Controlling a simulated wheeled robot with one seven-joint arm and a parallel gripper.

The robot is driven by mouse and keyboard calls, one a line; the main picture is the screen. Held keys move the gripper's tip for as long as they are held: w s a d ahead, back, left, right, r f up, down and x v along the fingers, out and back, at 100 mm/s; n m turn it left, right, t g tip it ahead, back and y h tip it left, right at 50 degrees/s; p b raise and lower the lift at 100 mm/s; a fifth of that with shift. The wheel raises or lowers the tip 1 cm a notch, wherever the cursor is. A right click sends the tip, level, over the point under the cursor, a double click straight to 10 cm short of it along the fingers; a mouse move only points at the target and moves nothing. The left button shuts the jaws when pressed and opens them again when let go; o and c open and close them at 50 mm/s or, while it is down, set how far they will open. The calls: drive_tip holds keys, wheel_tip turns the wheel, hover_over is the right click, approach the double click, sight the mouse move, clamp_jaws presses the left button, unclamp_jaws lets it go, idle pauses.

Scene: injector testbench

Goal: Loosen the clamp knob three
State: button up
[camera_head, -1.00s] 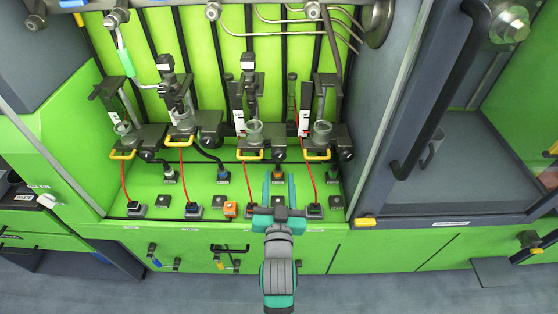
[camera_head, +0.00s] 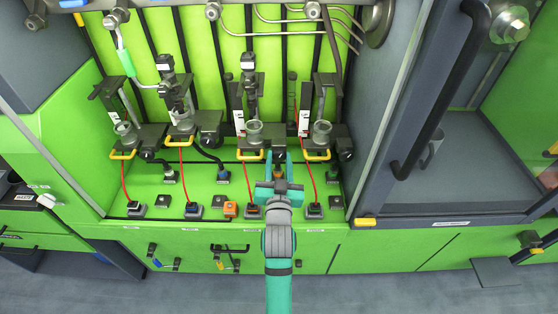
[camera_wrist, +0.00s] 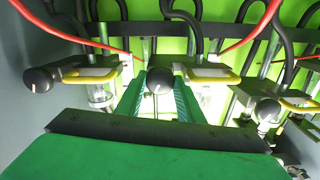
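Clamp knob three, a round dark knob (camera_wrist: 159,81), shows in the wrist view beside the third clamp with its yellow handle (camera_wrist: 214,76). My gripper (camera_wrist: 158,90) is open, with one green finger on each side of the knob and some gap visible around it. I cannot tell how deep the knob sits between the fingers. In the head view my gripper (camera_head: 278,160) reaches in at the third station, just right of its yellow handle (camera_head: 250,155). There the fingers mostly hide the knob.
Neighbouring dark knobs show at the fourth station (camera_head: 345,155) and the second station (camera_head: 208,144). Red cables (camera_head: 309,180) hang on both sides of my gripper. Connector blocks (camera_head: 314,211) line the green ledge below. A dark cabinet door handle (camera_head: 440,90) stands to the right.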

drive_tip(key=shift+c, duration=1.2)
drive_tip(key=n, duration=1.5)
drive_tip(key=shift+n, duration=0.3)
drive_tip(key=n, duration=0.4)
drive_tip(key=shift+n, duration=0.4)
